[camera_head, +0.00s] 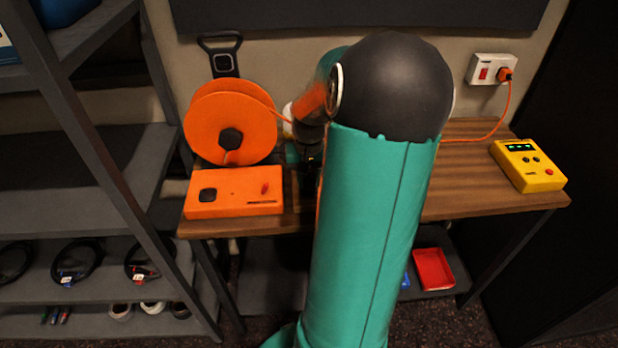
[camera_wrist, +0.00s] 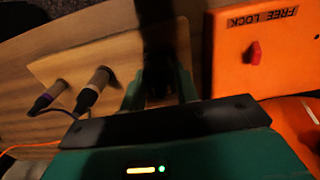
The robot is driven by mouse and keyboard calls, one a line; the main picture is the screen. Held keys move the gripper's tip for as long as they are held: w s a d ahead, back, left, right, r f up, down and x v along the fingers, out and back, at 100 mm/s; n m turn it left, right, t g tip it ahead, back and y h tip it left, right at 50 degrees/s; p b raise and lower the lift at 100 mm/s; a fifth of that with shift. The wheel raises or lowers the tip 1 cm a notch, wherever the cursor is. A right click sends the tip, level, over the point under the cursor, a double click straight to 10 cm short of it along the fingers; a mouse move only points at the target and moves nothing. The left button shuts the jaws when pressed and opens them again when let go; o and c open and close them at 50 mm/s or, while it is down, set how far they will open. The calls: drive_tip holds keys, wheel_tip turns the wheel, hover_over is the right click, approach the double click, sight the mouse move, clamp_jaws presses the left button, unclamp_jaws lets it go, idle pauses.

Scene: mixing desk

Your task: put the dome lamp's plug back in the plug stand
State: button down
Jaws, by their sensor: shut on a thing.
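My gripper (camera_wrist: 160,88) shows in the wrist view with its two teal fingers closed on a dark thing (camera_wrist: 158,45). That thing is in deep shadow, and I cannot tell its shape or whether it touches the surface below. It may be the dome lamp's plug. A pale board (camera_wrist: 112,52), perhaps the plug stand, lies under and left of the fingers. A tan-and-black plug (camera_wrist: 95,88) and a purple-grey plug (camera_wrist: 45,100) stand at its left part, both with dark leads. In the head view my arm hides most of this area. I cannot make out the dome lamp.
An orange box (camera_head: 235,193) with a red knob lies right of my gripper in the wrist view. An orange cable reel (camera_head: 215,122) stands behind it. A yellow device (camera_head: 527,165) sits at the right of the wooden desk (camera_head: 465,195). A wall socket (camera_head: 491,69) holds an orange plug.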

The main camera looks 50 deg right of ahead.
sight(308, 178)
drive_tip(key=shift+f, duration=0.65)
idle(0.7)
drive_tip(key=c, duration=1)
unclamp_jaws()
drive_tip(key=shift+o, duration=0.2)
wheel_tip(308, 178, up, 14)
